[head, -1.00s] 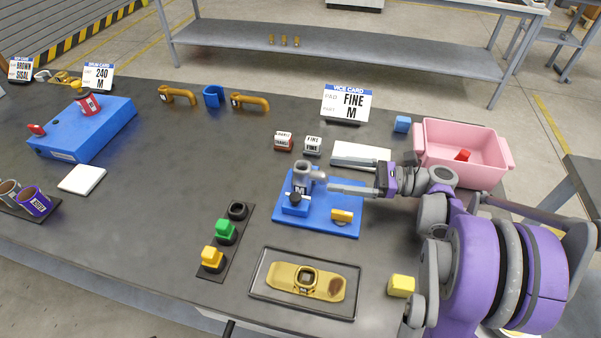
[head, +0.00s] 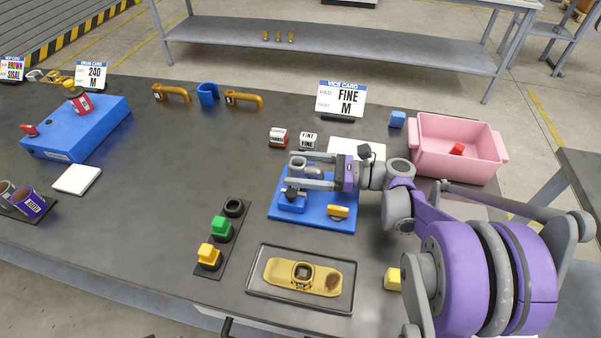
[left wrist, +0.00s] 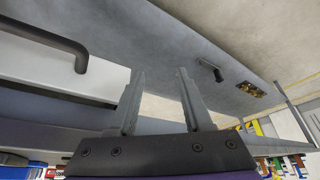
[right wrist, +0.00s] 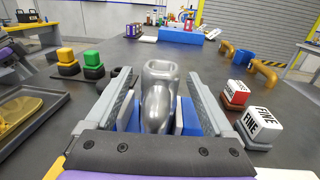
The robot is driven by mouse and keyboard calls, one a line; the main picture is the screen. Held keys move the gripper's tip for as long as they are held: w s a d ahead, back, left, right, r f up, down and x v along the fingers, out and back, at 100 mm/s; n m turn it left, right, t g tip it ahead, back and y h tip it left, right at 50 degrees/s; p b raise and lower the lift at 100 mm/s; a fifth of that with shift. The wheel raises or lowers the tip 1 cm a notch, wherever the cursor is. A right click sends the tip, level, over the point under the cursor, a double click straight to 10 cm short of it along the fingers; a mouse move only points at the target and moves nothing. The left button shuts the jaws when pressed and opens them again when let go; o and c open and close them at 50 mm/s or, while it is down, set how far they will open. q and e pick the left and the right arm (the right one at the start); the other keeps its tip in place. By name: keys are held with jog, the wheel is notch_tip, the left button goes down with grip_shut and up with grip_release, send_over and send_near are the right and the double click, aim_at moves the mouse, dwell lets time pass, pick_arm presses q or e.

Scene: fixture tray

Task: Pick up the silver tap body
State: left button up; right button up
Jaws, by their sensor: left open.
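The silver tap body (head: 299,162) stands in the blue vice fixture (head: 283,213). It also shows in the right wrist view (right wrist: 160,82), upright between my fingers. My right gripper (head: 310,172) reaches in from the right with one finger on each side of the tap body. It is open, and in the right wrist view (right wrist: 160,108) gaps show between the fingers and the tap. The tap's lower part is partly hidden. My left gripper (left wrist: 162,95) is open and empty in the left wrist view, and it is out of the head view.
A yellow lever (head: 339,211) sits on the fixture's front right. Two small label blocks (head: 278,137) stand behind it. A black-rimmed tray (head: 258,292) holding a brass plate lies in front, with green and yellow buttons (head: 219,227) to the left. A pink bin (head: 440,163) stands at right.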

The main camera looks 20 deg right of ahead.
grip_shut()
jog(key=shift+r, duration=0.1)
dwell(0.4)
